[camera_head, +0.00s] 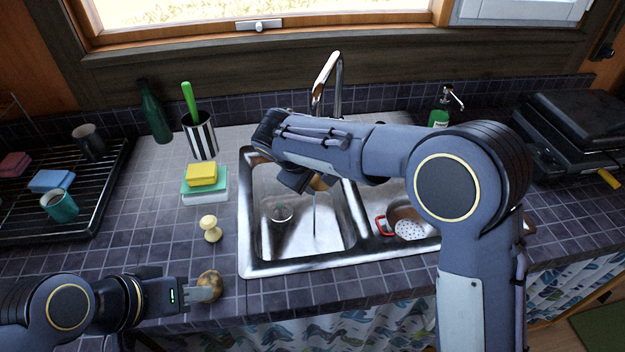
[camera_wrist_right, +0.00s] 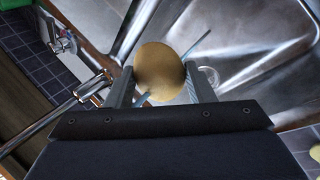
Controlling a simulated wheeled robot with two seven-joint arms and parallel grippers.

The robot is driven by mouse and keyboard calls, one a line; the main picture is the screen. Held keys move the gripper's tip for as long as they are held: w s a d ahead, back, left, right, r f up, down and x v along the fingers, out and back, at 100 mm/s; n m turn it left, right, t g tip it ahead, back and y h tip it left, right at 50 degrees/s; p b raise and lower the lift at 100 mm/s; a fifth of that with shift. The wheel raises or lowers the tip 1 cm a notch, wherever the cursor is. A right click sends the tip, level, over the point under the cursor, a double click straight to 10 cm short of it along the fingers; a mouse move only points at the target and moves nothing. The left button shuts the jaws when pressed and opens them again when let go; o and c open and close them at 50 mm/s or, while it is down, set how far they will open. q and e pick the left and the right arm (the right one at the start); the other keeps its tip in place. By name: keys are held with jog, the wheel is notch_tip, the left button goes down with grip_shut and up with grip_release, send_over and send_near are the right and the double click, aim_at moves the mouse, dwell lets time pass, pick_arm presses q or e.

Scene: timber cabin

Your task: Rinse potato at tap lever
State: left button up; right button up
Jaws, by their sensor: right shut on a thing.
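A yellow-brown potato (camera_wrist_right: 160,71) is held between the fingers of my right gripper (camera_wrist_right: 162,85), which is shut on it. In the head view, the right gripper (camera_head: 308,182) is over the left basin of the sink (camera_head: 262,255), largely hidden by its own arm; a bit of the potato (camera_head: 319,183) shows. A thin water stream (camera_head: 315,222) runs down below it. The chrome tap (camera_head: 326,75) arches behind; its lever is not clear. Another brown potato (camera_head: 211,281) lies on the counter. My left gripper (camera_head: 203,292) is right at it; whether its fingers are open is unclear.
A pale knobbed object (camera_head: 210,229) and stacked sponges (camera_head: 202,175) stand left of the sink. A red-handled strainer (camera_head: 408,229) is in the right basin. A striped cup (camera_head: 200,138), green bottle (camera_head: 154,112) and dish rack (camera_head: 100,215) are further left.

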jog(key=shift+s+d+f+b, duration=0.1)
jog(key=shift+s+d+b, duration=0.15)
jog(key=shift+s+b, duration=0.25)
jog(key=shift+s+d+b, duration=0.25)
jog(key=shift+s+b, duration=0.05)
jog(key=shift+s, duration=0.3)
jog(key=s, duration=0.1)
jog(key=s+d+b, duration=0.1)
jog(key=s, duration=0.1)
jog(key=s+d+b, duration=0.1)
jog(key=s, duration=0.1)
jog(key=shift+d, duration=0.15)
dwell(0.7)
jog(key=s+d+r+p, duration=0.1)
jog(key=s+d+r, duration=0.1)
jog(key=s+r, duration=0.2)
jog(key=shift+s, duration=0.35)
jog(key=shift+r, duration=0.1)
dwell(0.4)
